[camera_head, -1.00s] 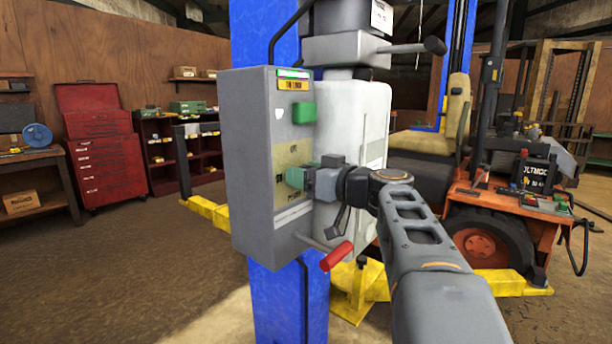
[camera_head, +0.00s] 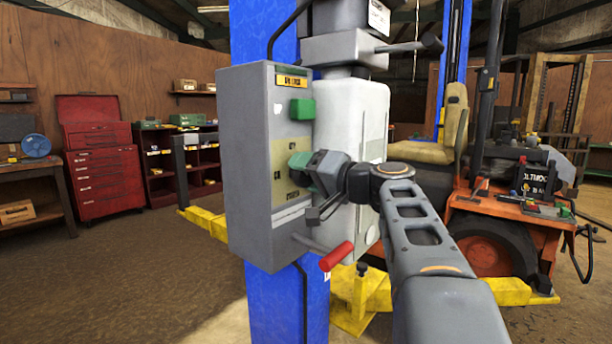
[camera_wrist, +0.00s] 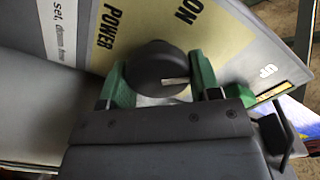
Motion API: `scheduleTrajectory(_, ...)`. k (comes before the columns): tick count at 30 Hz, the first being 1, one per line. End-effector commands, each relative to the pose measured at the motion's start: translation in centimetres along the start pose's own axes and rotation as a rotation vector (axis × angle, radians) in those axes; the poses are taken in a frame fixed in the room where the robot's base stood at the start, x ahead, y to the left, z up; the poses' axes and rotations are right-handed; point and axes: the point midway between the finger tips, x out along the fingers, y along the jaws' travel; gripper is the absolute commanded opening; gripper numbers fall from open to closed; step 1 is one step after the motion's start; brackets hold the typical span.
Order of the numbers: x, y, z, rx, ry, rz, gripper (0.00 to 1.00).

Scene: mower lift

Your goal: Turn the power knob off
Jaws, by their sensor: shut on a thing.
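The power knob (camera_wrist: 150,68) is a round black knob with a white pointer mark, on a yellowish panel in the wrist view. The words ON and POWER are printed beside it, and the mark points toward the right of that view. My gripper (camera_wrist: 161,80) has its green fingers on either side of the knob and is shut on it. In the head view, my gripper (camera_head: 300,162) is against the front of the grey control box (camera_head: 248,170), tilted, and it hides the knob there.
A green block (camera_head: 302,110) sits on the box above my gripper. A lever with a red grip (camera_head: 337,257) sticks out below it. A blue post (camera_head: 287,305) stands behind the box. An orange vehicle (camera_head: 500,240) is at the right, a red tool cabinet (camera_head: 105,160) at the left.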

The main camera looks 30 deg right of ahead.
Motion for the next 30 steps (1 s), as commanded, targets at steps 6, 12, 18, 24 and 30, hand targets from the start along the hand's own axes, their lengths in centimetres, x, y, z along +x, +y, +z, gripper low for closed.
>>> scheduleTrajectory(6, 0.02, 0.18, 0.09, 0.205, -0.004, 0.0, 0.34)
scheduleTrajectory(12, 0.02, 0.31, 0.12, 0.379, -0.004, 0.001, 0.34)
scheduleTrajectory(18, 0.02, 0.4, 0.16, 0.519, -0.004, 0.002, 0.34)
scheduleTrajectory(24, 0.02, 0.49, 0.22, 0.617, -0.004, 0.002, 0.34)
scheduleTrajectory(30, 0.02, 0.57, 0.27, 0.672, -0.003, 0.002, 0.34)
